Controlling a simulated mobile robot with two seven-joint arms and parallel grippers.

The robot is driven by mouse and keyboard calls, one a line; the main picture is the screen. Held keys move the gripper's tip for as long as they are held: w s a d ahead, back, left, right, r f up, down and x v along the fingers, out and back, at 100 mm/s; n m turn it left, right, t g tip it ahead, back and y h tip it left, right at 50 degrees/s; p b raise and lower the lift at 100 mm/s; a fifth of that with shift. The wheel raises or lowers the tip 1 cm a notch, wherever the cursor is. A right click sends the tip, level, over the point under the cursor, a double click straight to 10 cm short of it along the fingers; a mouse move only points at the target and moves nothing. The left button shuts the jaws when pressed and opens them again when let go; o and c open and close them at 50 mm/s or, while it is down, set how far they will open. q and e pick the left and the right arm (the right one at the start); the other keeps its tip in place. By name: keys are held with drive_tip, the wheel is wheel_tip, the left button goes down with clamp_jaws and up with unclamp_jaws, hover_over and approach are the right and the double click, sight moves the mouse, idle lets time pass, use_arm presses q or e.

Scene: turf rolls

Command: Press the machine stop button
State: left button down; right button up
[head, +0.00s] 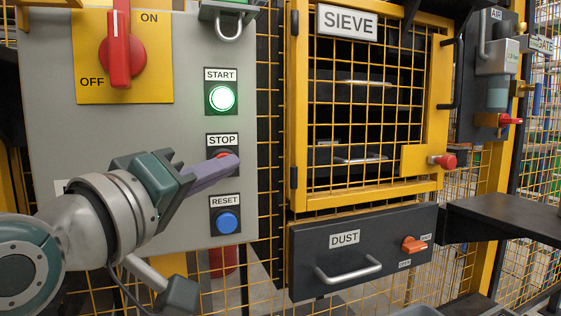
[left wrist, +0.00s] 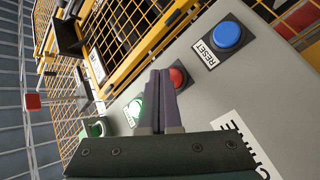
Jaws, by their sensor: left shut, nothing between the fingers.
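The red stop button (head: 221,154) is on the grey panel (head: 190,120), under the STOP label, between the start and reset buttons. My left gripper (head: 234,161) is shut and empty, and its fingertips cover most of the button in the head view. In the left wrist view the stop button (left wrist: 178,77) shows beside the shut fingertips (left wrist: 162,73), partly hidden by them. The fingertips are very close to it; I cannot tell whether they touch it. My right gripper is not in view.
The lit green start button (head: 221,98) is above and the blue reset button (head: 227,222) below. The yellow sieve door (head: 298,110) and dust drawer (head: 300,255) are to the right.

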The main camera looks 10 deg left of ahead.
use_arm(q)
drive_tip(key=shift+w+a, duration=0.35)
drive_tip(key=shift+w, duration=0.15)
idle(0.8)
drive_tip(key=shift+s, duration=0.1)
drive_tip(key=shift+s+d+p, duration=0.5)
drive_tip(key=shift+s+p, duration=0.1)
drive_tip(key=shift+p, duration=0.1)
drive_tip(key=shift+s+r, duration=0.1)
drive_tip(key=s+d+p, duration=0.1)
drive_tip(key=s, duration=0.1)
drive_tip(key=s+d+p, duration=0.1)
drive_tip(key=s, duration=0.1)
drive_tip(key=shift+d+p, duration=0.3)
drive_tip(key=shift+d, duration=0.1)
